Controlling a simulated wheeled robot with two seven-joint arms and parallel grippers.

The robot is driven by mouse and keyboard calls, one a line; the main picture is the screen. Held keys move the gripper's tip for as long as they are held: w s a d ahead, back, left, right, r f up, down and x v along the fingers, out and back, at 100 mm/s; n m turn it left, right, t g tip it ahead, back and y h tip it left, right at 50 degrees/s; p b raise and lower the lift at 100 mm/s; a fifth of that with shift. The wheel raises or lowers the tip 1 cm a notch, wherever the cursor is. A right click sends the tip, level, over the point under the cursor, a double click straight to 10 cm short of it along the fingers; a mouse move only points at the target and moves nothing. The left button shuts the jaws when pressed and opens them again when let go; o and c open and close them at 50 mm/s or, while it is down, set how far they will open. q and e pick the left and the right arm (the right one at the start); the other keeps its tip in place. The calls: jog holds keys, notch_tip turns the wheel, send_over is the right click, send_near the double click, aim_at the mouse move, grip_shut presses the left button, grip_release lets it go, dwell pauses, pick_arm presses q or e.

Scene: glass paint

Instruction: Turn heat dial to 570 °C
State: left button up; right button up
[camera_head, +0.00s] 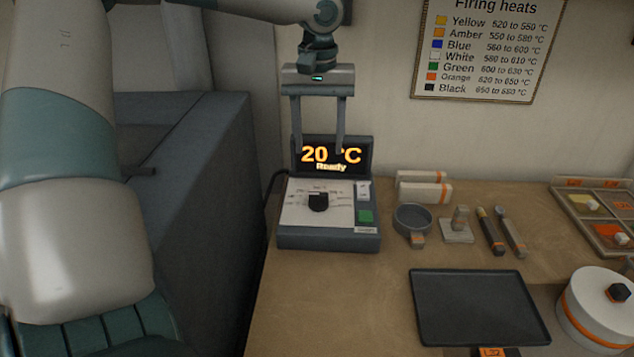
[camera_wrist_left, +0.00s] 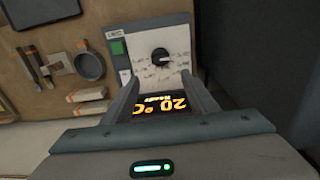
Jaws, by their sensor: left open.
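The heat controller (camera_head: 328,239) stands at the back left of the table, with a black heat dial (camera_head: 318,202) on its pale, marked top plate. Its upright display (camera_head: 331,156) reads "20 °C" and "Ready". A green button (camera_head: 365,216) is right of the dial. My left gripper (camera_head: 318,150) points down with open, empty fingers in front of the display, above and behind the dial. In the left wrist view the dial (camera_wrist_left: 160,56) lies beyond the fingertips, apart from them. My right gripper is not in view.
A dark tray (camera_head: 478,308) and a white round pot (camera_head: 603,308) are at the front right. A grey cup (camera_head: 412,220), tools (camera_head: 490,232) and white blocks (camera_head: 424,192) lie right of the controller. A firing heats chart (camera_head: 488,45) hangs on the wall.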

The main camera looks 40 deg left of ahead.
aim_at(318, 194)
pick_arm(q)
jog(key=shift+s+d+f, duration=0.1)
jog(key=shift+s, duration=0.05)
jog(key=shift+d, duration=0.15)
notch_tip(318, 194, down, 12)
jog(key=shift+p, duration=0.45)
dwell(0.5)
jog(key=c, duration=1.1)
